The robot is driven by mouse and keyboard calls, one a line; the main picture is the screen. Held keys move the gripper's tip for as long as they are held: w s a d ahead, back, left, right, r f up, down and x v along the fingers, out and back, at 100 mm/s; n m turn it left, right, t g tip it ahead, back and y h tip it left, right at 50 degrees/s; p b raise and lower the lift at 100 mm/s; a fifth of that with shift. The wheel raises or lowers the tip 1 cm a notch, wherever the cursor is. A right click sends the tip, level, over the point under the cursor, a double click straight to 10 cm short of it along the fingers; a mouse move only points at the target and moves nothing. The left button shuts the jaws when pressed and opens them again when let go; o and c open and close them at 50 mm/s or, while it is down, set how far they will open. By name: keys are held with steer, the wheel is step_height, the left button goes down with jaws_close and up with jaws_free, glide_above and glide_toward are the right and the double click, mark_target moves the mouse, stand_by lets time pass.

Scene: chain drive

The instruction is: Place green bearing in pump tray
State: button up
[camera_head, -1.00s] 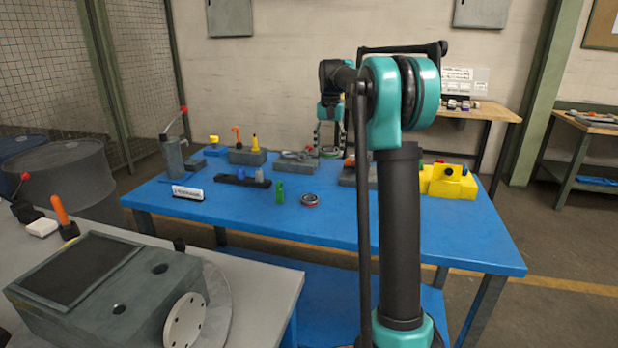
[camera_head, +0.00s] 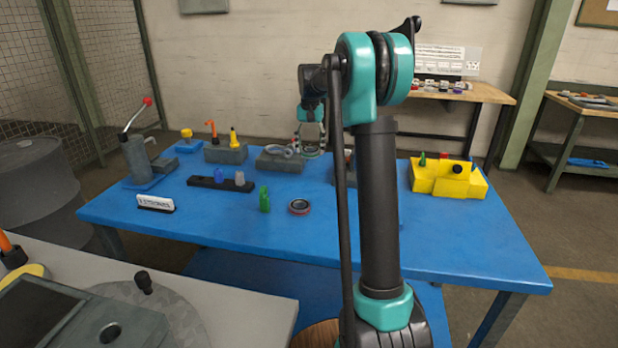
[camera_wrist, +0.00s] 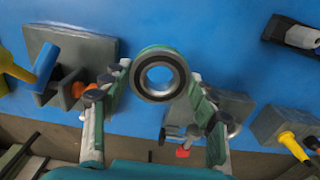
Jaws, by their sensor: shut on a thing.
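The green bearing (camera_wrist: 141,60) is a dark ring with a pale inner race and a green outer rim. It sits between the fingertips of my gripper (camera_wrist: 160,78) in the wrist view, with my gripper shut on it. In the head view my gripper (camera_head: 312,130) hangs over the back of the blue table, and the bearing (camera_head: 312,155) shows small below it. Whether it touches anything there is unclear. A grey hand pump (camera_head: 137,162) with a red-tipped lever stands on a blue base at the table's left. I cannot tell which holder is the pump tray.
A red-rimmed bearing (camera_head: 299,207) and a green piece (camera_head: 264,199) stand on the blue table (camera_head: 400,245). A dark rack (camera_head: 205,183) holds small parts. Grey blocks (camera_head: 226,154) line the back; a yellow block (camera_head: 447,180) is at right. The front right table is clear.

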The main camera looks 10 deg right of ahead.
mark_target(310, 184)
step_height(310, 184, down, 12)
stand_by(0.5)
steer(key=shift+f, duration=0.1)
steer(key=o, duration=1.4)
steer(key=shift+o, duration=0.2)
